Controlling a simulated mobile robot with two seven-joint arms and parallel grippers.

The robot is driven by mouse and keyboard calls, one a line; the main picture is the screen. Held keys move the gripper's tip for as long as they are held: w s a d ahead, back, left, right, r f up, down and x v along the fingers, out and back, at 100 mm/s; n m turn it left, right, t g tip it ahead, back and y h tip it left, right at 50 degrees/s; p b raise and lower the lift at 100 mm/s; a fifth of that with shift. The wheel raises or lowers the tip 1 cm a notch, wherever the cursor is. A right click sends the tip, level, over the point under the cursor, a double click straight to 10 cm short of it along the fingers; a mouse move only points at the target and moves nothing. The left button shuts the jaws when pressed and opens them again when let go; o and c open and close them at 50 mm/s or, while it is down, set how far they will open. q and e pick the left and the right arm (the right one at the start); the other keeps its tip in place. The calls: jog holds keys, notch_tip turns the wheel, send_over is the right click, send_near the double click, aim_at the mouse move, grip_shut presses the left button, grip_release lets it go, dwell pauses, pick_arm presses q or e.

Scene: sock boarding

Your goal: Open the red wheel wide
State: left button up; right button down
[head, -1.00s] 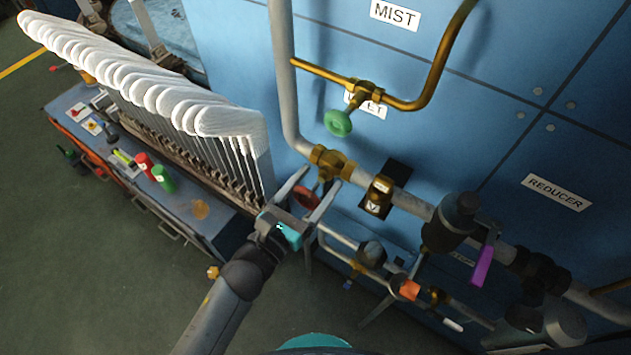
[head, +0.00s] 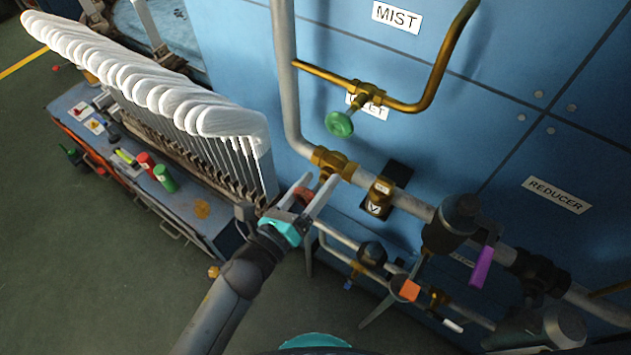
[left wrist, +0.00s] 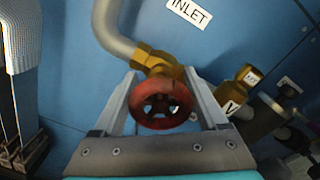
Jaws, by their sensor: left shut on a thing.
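The red wheel (head: 303,196) sits on a brass valve (head: 332,163) in the grey pipe, partly hidden by my fingers in the head view. My left gripper (head: 316,187) has its two fingers on either side of the wheel and is shut on its rim. In the left wrist view the red wheel (left wrist: 161,101) lies between the fingers of my left gripper (left wrist: 163,95), its spokes facing the camera. The brass valve body (left wrist: 157,62) shows behind it. My right gripper is in neither view.
A green wheel (head: 339,123) is on a brass pipe above. A brass fitting (head: 380,196) and a dark valve with a purple lever (head: 482,266) are to the right. A row of white sock forms (head: 150,85) stands close on the left above a blue bench (head: 215,222).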

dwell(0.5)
pick_arm(q)
jog(key=o, duration=1.3)
jog(key=shift+s+a, duration=0.1)
jog(key=b+v, duration=0.1)
jog(key=v, duration=1.4)
jog(key=shift+b, duration=0.3)
